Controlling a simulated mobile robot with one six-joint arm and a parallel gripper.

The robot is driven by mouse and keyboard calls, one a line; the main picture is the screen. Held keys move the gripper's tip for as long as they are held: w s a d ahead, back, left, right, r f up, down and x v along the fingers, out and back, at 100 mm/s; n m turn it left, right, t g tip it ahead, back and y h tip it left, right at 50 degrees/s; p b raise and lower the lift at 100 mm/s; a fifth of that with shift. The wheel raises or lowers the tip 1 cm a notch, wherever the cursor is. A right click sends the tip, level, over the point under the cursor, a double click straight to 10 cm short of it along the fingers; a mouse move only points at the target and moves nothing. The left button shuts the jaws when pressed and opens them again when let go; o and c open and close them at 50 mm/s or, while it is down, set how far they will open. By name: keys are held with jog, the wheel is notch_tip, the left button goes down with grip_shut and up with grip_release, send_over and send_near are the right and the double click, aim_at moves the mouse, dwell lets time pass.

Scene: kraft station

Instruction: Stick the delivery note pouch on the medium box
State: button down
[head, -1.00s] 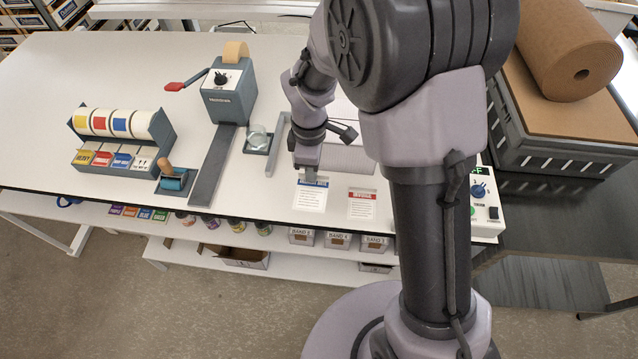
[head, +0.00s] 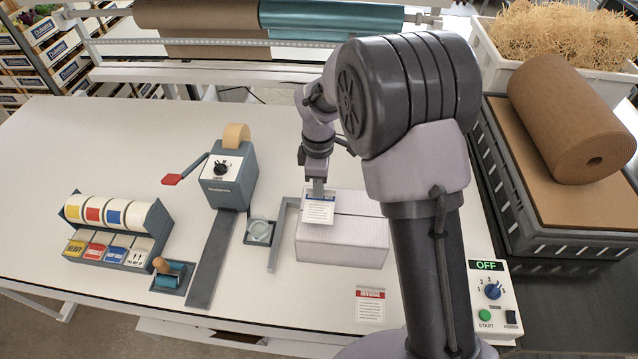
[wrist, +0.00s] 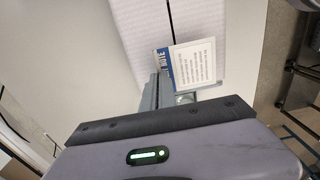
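The delivery note pouch (head: 319,212) is a small white sheet with a blue header; the wrist view shows it (wrist: 196,64) with "NOTE" on the blue band. My gripper (head: 318,188) is shut on its blue-header edge. The pouch hangs tilted in front of the white box (head: 345,243), overlapping its top left part in the head view. The box is closed, with a dark seam across its top, and shows in the wrist view (wrist: 150,25) beyond the pouch. I cannot tell whether the pouch touches it.
A red-headed invoice pouch (head: 370,305) lies in front of the box. A control panel (head: 492,295) reading OFF is at right.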

jog(key=shift+f+b, duration=0.6)
jog(key=shift+f, duration=0.55)
jog(key=shift+f, duration=0.4)
jog(key=c, duration=2.1)
grip_release()
jog(key=shift+c, duration=0.2)
jog(key=o, duration=0.5)
jog(key=shift+o, duration=0.2)
jog(key=shift+r+p, duration=1.8)
jog(key=shift+r, duration=0.5)
